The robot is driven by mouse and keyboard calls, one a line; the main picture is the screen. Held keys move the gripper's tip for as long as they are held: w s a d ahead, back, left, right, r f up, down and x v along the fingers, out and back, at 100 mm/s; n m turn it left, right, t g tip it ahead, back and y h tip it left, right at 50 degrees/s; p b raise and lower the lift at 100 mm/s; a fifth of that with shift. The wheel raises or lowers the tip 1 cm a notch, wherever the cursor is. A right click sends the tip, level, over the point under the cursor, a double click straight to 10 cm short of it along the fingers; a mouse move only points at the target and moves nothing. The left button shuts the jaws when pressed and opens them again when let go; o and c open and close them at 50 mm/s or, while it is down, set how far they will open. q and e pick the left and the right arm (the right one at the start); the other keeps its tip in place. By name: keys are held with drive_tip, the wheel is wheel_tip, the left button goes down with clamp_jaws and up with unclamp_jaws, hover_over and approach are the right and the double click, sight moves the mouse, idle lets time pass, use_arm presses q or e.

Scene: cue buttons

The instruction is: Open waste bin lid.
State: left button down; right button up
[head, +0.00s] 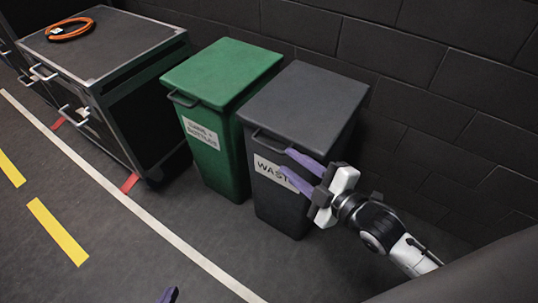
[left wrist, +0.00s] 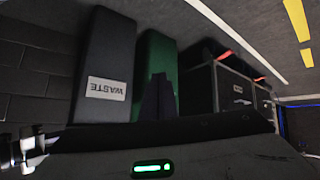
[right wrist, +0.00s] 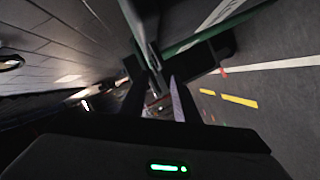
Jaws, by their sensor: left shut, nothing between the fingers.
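The dark grey waste bin (head: 285,195) stands against the wall in the head view, with a white WASTE label on its front. Its lid (head: 305,103) lies flat and closed, with a dark handle (head: 262,137) along the front edge. My right gripper (head: 284,160) is in front of the bin, just below and beside the handle, its purple fingers apart. Whether it touches the handle I cannot tell. My left gripper (head: 169,295) shows only at the bottom edge, shut and empty, away from the bin. The waste bin also shows in the left wrist view (left wrist: 105,55).
A green bin (head: 222,165) with a closed lid stands close to the left of the waste bin. Further left is a black case (head: 125,95) with an orange cable coil (head: 70,29) on top. A brick wall is behind. The floor in front is clear.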

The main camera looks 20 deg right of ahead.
sight(272, 149)
drive_tip(key=b+x, duration=0.2)
drive_tip(key=x, duration=0.7)
drive_tip(key=shift+w+a+f, duration=0.1)
drive_tip(key=shift+w+a, duration=0.05)
drive_tip(key=shift+w, duration=0.1)
clamp_jaws()
